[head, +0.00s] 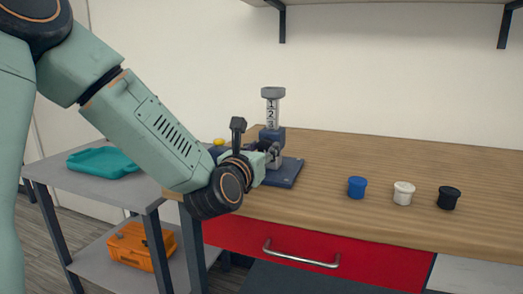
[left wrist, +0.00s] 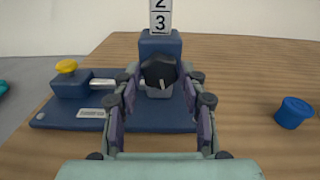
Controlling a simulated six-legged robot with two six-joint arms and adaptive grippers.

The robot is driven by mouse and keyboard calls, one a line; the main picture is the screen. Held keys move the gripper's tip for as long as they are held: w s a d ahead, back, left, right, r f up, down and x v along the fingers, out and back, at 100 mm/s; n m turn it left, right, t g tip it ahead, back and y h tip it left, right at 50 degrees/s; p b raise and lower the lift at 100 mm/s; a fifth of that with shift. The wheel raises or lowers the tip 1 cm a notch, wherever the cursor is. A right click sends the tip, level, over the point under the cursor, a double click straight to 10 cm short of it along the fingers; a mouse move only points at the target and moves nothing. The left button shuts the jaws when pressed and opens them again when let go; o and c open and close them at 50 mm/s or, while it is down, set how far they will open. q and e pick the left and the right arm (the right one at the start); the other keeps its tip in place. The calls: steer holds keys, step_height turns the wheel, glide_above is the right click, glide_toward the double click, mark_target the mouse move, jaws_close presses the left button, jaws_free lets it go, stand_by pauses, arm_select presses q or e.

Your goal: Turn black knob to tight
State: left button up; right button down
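The black knob (left wrist: 159,70) faces the wrist camera on the front of a blue block, with a short pale mark near its lower edge. The block belongs to a blue fixture (head: 287,174), whose base (left wrist: 150,124) shows in the left wrist view. A numbered post (head: 272,110) rises above it. My left gripper (left wrist: 160,88) is open, with one finger on each side of the knob and small gaps visible; contact cannot be told. In the head view the left gripper (head: 270,153) is at the fixture and mostly hides the knob. My right gripper is not in view.
A yellow knob (left wrist: 66,66) and silver rod (left wrist: 103,83) sit left on the fixture. Blue (head: 357,187), white (head: 403,193) and black (head: 448,197) lidded pots stand right on the wooden bench. A grey cart (head: 80,172) holds a teal tray (head: 101,161).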

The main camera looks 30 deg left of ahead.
arm_select(q)
steer(key=c, duration=0.7)
steer(key=shift+o, duration=0.2)
steer(key=shift+m, duration=0.3)
